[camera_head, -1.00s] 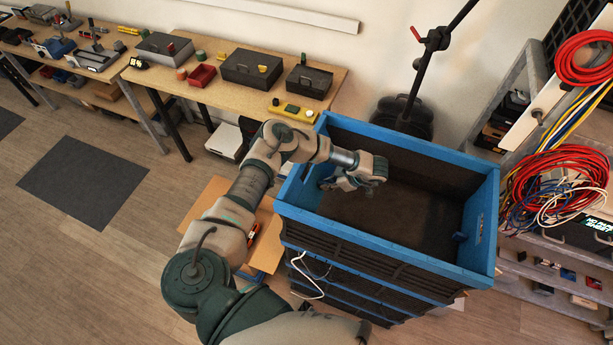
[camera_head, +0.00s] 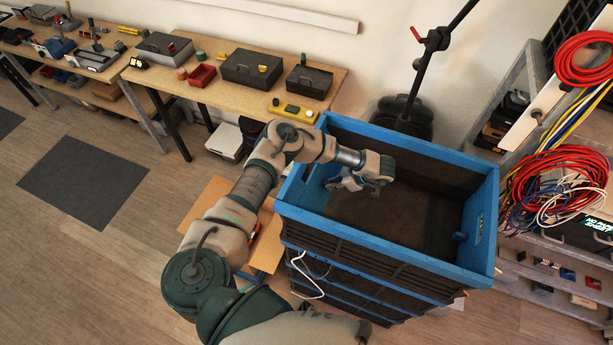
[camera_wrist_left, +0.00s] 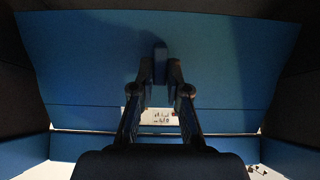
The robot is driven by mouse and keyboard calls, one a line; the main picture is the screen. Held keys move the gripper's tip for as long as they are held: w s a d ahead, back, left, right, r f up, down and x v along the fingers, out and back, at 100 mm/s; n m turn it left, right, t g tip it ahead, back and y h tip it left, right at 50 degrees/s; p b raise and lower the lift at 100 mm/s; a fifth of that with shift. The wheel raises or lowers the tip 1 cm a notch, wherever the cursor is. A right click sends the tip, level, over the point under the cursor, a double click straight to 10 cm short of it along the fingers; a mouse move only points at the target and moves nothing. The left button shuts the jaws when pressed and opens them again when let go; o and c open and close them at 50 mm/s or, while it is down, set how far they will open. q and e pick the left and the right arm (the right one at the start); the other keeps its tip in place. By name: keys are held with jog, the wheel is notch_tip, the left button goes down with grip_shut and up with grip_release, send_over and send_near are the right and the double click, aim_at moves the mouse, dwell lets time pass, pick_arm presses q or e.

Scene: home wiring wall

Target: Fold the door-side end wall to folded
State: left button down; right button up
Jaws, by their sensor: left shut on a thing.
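The top folding crate (camera_head: 375,245) stands upright with a blue rim and dark long side walls. My left gripper (camera_head: 334,184) reaches down into it at the left end wall (camera_head: 307,190). In the left wrist view, its fingers (camera_wrist_left: 160,80) are shut on a small blue tab (camera_wrist_left: 160,56) in front of the blue wall panel (camera_wrist_left: 85,70). That panel seems to lean inward; my arm hides part of it. The opposite end wall (camera_head: 480,225) stands upright, with a similar blue tab (camera_head: 460,236) inside. My right gripper is out of view.
More folded crates (camera_head: 345,290) are stacked beneath. A workbench (camera_head: 215,100) with toolboxes stands behind on the left. A black stand (camera_head: 405,115) is close behind the crate. A shelf with red cable coils (camera_head: 560,175) is close on the right. The crate's inside is empty.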

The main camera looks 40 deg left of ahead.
pick_arm(q)
jog(key=shift+w+d+r, duration=0.1)
jog(key=shift+r, duration=0.05)
jog(key=shift+v, duration=0.95)
jog(key=shift+d+r+p, duration=0.1)
jog(key=shift+d+p, duration=0.05)
jog(key=shift+p, duration=0.15)
jog(key=shift+v, duration=0.9)
jog(key=shift+r+p, duration=0.15)
jog(key=shift+p, duration=0.15)
